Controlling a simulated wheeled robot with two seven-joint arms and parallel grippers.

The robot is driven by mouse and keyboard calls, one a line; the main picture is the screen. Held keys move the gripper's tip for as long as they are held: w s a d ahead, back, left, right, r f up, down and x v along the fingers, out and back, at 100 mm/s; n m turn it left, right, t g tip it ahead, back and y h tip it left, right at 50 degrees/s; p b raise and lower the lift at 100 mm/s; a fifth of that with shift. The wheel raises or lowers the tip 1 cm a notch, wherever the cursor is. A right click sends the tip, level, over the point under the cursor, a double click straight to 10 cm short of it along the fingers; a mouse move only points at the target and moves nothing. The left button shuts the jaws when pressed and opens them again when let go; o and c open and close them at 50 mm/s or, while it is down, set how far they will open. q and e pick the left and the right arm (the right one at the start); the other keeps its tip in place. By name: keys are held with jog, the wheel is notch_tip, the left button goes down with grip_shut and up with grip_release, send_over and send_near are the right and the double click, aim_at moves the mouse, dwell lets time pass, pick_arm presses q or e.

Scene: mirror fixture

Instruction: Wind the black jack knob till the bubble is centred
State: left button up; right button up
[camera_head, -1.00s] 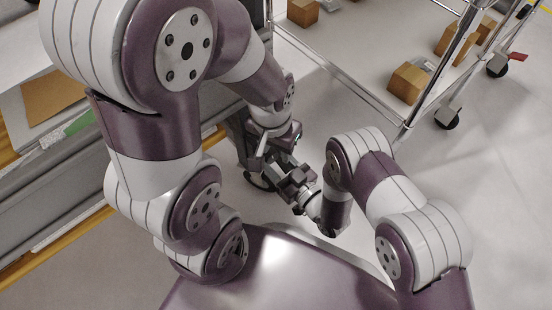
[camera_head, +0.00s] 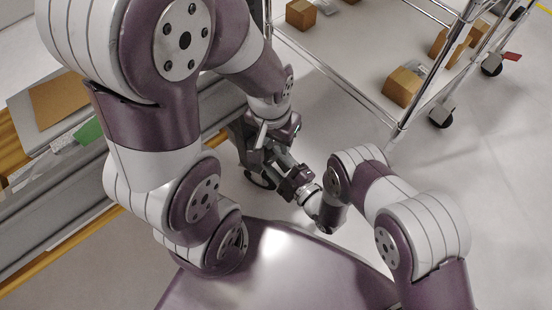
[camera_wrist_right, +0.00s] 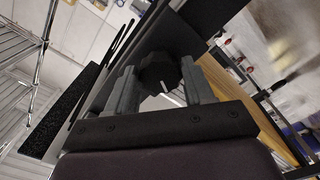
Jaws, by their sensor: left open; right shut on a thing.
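The black jack knob (camera_wrist_right: 158,73) is in the right wrist view, lobed, with a white mark on its face. My right gripper (camera_wrist_right: 162,85) has its two grey fingers on either side of it and is shut on it. In the head view the right gripper (camera_head: 285,172) reaches in towards a dark fixture, and the knob cannot be made out. My left gripper (camera_head: 262,142) is open, just above the right one, close to the same fixture. The bubble is not visible in either view.
A wire-frame cart (camera_head: 340,75) with cardboard boxes (camera_head: 402,87) stands at the upper right, on casters. At the left is a grey bench (camera_head: 60,215) with a brown board (camera_head: 58,103) on it. Bare floor lies right of my arms.

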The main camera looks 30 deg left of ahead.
jog(key=shift+n+p, duration=0.3)
jog(key=shift+n, duration=0.9)
jog(key=o, duration=1)
jog(key=shift+o, duration=0.2)
jog(key=p+v, duration=0.5)
jog(key=v, duration=0.7)
jog(key=shift+d, duration=0.3)
